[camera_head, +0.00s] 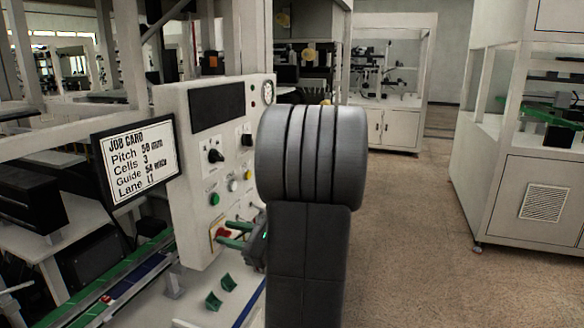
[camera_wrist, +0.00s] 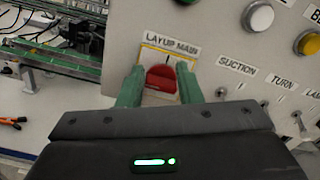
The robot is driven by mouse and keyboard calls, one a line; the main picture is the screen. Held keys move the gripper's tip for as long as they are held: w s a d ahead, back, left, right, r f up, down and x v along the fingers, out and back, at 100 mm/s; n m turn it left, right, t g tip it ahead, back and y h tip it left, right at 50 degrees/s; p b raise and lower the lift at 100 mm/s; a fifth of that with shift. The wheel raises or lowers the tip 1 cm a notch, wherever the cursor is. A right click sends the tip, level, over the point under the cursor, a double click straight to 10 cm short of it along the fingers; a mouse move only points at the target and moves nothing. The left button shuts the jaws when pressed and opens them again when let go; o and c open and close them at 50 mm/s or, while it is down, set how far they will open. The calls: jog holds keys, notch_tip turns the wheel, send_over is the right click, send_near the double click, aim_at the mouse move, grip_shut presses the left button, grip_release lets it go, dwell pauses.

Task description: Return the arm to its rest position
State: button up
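My gripper (camera_wrist: 160,82) has two green fingers, set wide apart in the wrist view. Between them shows the red rotary knob (camera_wrist: 162,77) under the label LAYUP MAIN, with gaps on both sides of it. I cannot tell how far the fingertips are from the panel. In the head view my gripper (camera_head: 230,235) is at the lower part of the white control panel (camera_head: 185,105), at the red knob (camera_head: 222,234). My dark arm hides the panel's right side and part of the gripper.
A job card screen (camera_head: 138,162) stands left of the panel. Green brackets (camera_head: 214,300) sit on the white bench below. Suction and Turn toggles (camera_wrist: 239,87) are right of the knob. Open floor (camera_head: 400,220) lies right of my arm, before a white cabinet (camera_head: 530,200).

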jog(key=shift+w+m+p, duration=0.1)
jog(key=shift+m+p, duration=0.45)
jog(key=shift+m, duration=0.25)
